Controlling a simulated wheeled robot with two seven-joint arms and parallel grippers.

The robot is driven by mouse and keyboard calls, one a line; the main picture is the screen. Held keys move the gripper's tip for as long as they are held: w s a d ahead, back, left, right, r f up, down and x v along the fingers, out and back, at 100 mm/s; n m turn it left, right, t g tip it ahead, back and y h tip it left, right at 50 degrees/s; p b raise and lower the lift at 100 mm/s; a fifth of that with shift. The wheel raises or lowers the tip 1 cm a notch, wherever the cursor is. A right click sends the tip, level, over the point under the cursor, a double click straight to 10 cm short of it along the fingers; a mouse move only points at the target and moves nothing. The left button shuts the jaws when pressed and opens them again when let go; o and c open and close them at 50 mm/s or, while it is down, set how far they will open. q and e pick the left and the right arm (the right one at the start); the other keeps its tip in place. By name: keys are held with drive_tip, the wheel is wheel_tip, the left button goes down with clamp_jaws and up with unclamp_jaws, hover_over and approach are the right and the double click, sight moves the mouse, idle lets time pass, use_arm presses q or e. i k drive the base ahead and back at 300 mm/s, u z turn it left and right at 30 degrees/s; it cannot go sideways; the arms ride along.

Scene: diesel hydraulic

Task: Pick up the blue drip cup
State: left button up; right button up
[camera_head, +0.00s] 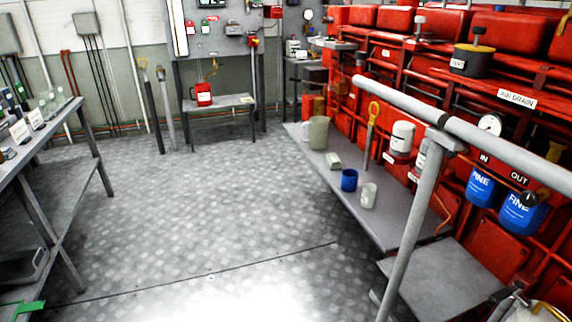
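The blue drip cup (349,181) stands upright on a long, low grey shelf (388,223) in front of the red machinery. A pale cup (369,195) stands just to its right and nearer to me. A small pale block-like item (333,161) lies to its left and farther back. Nothing covers the front of the blue cup. I cannot make out either of my grippers in the head view.
A grey handrail (415,215) with a post stands right of the cup. A pale jug (317,132) is at the shelf's far end. Red machinery (490,150) backs the shelf. A workbench (60,200) stands at left. The floor (210,195) between is clear.

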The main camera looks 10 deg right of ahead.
sight(349, 178)
drive_tip(key=u, duration=0.45)
drive_tip(key=i, duration=2.4)
drive_tip(key=z, duration=1)
drive_tip(key=i, duration=1.25)
drive_tip(key=z, duration=1.65)
drive_tip(key=i, duration=0.25)
